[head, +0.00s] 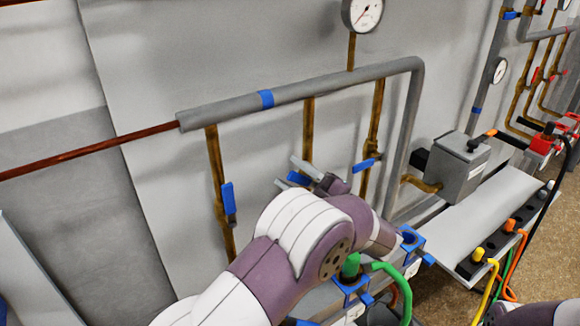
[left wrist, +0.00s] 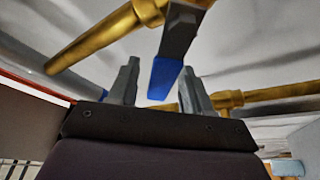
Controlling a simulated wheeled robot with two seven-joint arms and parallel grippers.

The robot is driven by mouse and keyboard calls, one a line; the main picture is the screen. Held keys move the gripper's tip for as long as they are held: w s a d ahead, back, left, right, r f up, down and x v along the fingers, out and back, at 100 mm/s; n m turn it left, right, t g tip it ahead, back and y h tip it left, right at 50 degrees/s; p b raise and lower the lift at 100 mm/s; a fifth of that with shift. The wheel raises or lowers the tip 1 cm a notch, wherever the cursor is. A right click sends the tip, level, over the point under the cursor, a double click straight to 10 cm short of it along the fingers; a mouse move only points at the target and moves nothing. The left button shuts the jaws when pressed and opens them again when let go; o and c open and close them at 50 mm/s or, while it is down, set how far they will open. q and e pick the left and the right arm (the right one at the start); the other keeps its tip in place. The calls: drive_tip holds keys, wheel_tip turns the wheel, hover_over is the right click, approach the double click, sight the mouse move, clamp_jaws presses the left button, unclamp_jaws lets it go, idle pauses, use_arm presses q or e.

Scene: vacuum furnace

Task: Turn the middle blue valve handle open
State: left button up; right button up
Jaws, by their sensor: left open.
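The middle blue valve handle (head: 298,178) is on the middle brass pipe (head: 308,130), largely hidden by my left arm in the head view. In the left wrist view the handle (left wrist: 165,76) has a grey upper part and a blue tip, hanging below a brass valve body. My left gripper (head: 296,174) is open, with one finger on each side of the handle. In the wrist view the gripper (left wrist: 158,88) shows gaps beside the blue tip, so the fingers seem not to be closed on it. My right gripper is not in view.
The left blue handle (head: 229,198) lies along its pipe. The right blue handle (head: 365,165) sits crosswise on its pipe. A grey main pipe (head: 310,89) runs above, with a gauge (head: 362,14). A grey box (head: 461,168) and cabled sockets stand to the right.

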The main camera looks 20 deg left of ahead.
use_arm(q)
drive_tip(key=shift+a+r, duration=0.2)
drive_tip(key=shift+a, duration=0.1)
drive_tip(key=shift+w+a+f, duration=0.1)
drive_tip(key=shift+w+a, duration=0.15)
drive_tip(key=shift+a, duration=0.05)
drive_tip(key=shift+d, duration=0.1)
clamp_jaws()
drive_tip(key=shift+w+d+r+m+t+p, duration=0.1)
drive_tip(key=shift+w+r+m+t+p, duration=0.05)
drive_tip(key=shift+r+m+t+p, duration=0.45)
drive_tip(key=m, duration=0.2)
drive_tip(key=shift+w+d+m, duration=0.3)
drive_tip(key=shift+w, duration=0.05)
unclamp_jaws()
